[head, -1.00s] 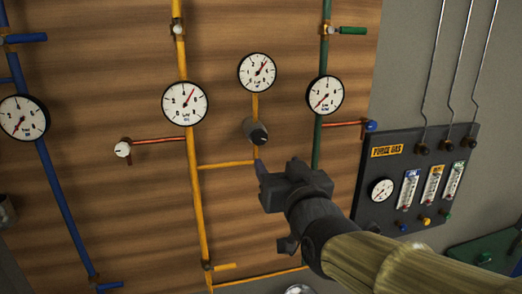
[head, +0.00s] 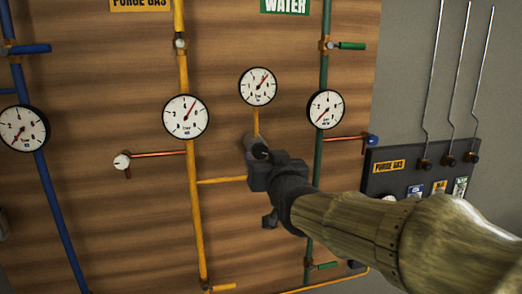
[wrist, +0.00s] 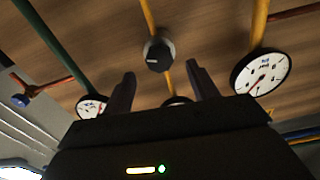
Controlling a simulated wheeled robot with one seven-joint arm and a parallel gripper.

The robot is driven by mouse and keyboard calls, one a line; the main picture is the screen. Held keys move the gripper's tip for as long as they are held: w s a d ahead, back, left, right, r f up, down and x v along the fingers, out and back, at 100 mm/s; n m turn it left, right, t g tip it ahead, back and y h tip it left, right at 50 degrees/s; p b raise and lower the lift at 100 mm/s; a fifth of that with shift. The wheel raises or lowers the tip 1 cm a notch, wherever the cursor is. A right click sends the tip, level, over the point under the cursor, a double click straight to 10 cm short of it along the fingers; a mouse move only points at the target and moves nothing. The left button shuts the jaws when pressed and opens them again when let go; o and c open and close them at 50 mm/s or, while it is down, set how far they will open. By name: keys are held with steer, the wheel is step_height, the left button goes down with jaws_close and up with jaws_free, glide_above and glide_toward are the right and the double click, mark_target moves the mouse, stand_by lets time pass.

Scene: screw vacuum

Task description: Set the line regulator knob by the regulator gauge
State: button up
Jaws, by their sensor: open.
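The regulator knob (wrist: 158,55), dark with a grey body and a light mark on its face, sits on the yellow pipe. In the head view the knob (head: 259,152) is largely covered by my gripper (head: 254,150). In the wrist view my gripper (wrist: 161,84) is open, its two fingers pointing toward the knob with nothing between their tips; contact cannot be told. The regulator gauge (head: 258,86), a white dial with a black rim, is above the knob. Its needle points up and right. In the wrist view the gauge (wrist: 176,101) is mostly hidden behind my gripper.
A larger gauge (head: 186,117) is on the yellow pipe at left, and another gauge (head: 326,109) is on the green pipe (head: 325,70) at right. A red-brown side pipe with a white knob (head: 122,162) sticks out at left. A dark purge panel (head: 400,158) is at right.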

mark_target(261, 152)
steer(key=shift+p+x, duration=0.7)
steer(key=shift+x, duration=1.55)
steer(key=c, duration=1)
steer(key=shift+f, duration=0.1)
steer(key=shift+f+n+b, duration=0.1)
steer(key=shift+n+b, duration=0.6)
steer(key=shift+b, duration=0.1)
steer(key=shift+n+b, duration=0.3)
steer(key=shift+n, duration=0.3)
